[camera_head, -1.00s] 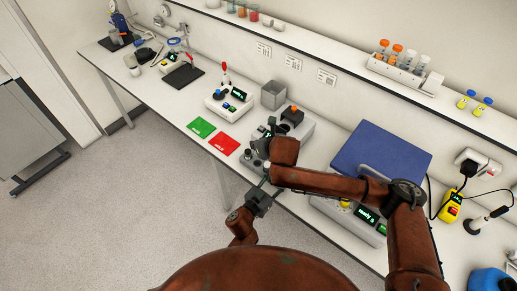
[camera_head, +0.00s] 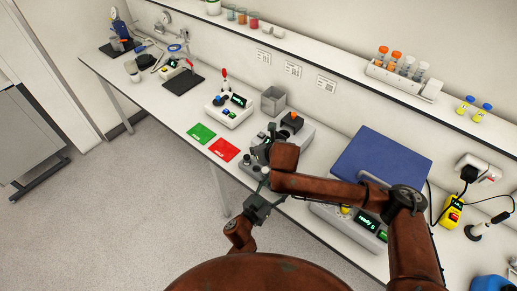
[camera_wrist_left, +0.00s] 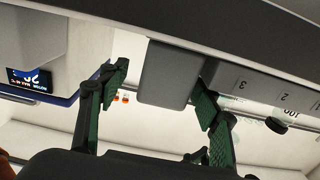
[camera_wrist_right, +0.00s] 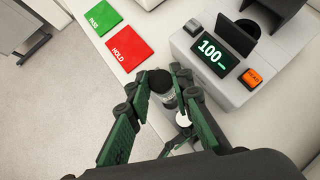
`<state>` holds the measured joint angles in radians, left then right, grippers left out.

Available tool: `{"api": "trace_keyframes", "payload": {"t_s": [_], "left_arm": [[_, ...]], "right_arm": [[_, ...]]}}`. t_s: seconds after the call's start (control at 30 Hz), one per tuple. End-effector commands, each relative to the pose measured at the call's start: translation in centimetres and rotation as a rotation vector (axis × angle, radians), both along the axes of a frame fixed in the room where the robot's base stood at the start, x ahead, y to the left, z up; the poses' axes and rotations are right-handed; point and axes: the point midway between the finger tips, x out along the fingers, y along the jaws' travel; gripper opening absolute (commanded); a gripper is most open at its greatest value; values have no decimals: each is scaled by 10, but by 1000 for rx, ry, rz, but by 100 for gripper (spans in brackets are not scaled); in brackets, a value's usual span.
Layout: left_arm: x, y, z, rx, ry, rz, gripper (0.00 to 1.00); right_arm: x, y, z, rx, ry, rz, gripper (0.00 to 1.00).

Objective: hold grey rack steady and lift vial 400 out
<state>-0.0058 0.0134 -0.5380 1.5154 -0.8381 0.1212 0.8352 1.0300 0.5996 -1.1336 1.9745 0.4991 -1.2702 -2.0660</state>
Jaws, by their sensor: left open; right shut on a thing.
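My right gripper (camera_wrist_right: 166,92) is shut on a black-capped vial (camera_wrist_right: 161,82) in the right wrist view. The vial's number is not readable, and I cannot tell how far it is out of the rack. In the left wrist view, the grey rack (camera_wrist_left: 245,80) shows slot marks and a second black-capped vial (camera_wrist_left: 276,125) with a label like 100. My left gripper (camera_wrist_left: 158,88) is open, its fingers on either side of the rack's grey end block (camera_wrist_left: 165,75). In the head view, my right arm hides most of the rack.
A device with a 100 display (camera_wrist_right: 212,54) and an orange button (camera_wrist_right: 251,78) stands just beyond the held vial. Green PASS (camera_wrist_right: 103,17) and red HOLD (camera_wrist_right: 129,46) cards lie on the bench at left. A blue-lidded device (camera_head: 380,160) stands at right.

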Motion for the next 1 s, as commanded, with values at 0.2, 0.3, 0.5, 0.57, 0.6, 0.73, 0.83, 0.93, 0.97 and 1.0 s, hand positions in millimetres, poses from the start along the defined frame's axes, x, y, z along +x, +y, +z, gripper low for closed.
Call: {"api": "trace_keyframes", "payload": {"t_s": [0.2, 0.3, 0.5, 0.57, 0.6, 0.73, 0.83, 0.93, 0.97, 1.0], "left_arm": [[-35, 25, -2, 2, 3, 0, 58], [-52, 38, -2, 2, 2, 0, 58], [-79, 56, -1, 2, 2, -1, 58], [-84, 60, -1, 1, 1, -1, 58], [-86, 61, -1, 1, 1, -1, 58], [-90, 64, 0, 0, 0, -2, 58], [-91, 65, 0, 1, -1, -2, 58], [-90, 64, 0, 0, 0, -2, 58], [-91, 65, 0, 1, 1, -2, 58], [-91, 64, 0, 1, 1, -2, 58]], "right_arm": [[0, 0, 0, 0, 0, 0, 0], [0, 0, 0, 0, 0, 0, 0], [0, 0, 0, 0, 0, 0, 0], [0, 0, 0, 0, 0, 0, 0], [0, 0, 0, 0, 0, 0, 0], [0, 0, 0, 0, 0, 0, 0], [0, 0, 0, 0, -1, 0, 0], [0, 0, 0, 0, 0, 0, 0], [0, 0, 0, 0, 0, 0, 0], [0, 0, 0, 0, 0, 0, 0]]}}
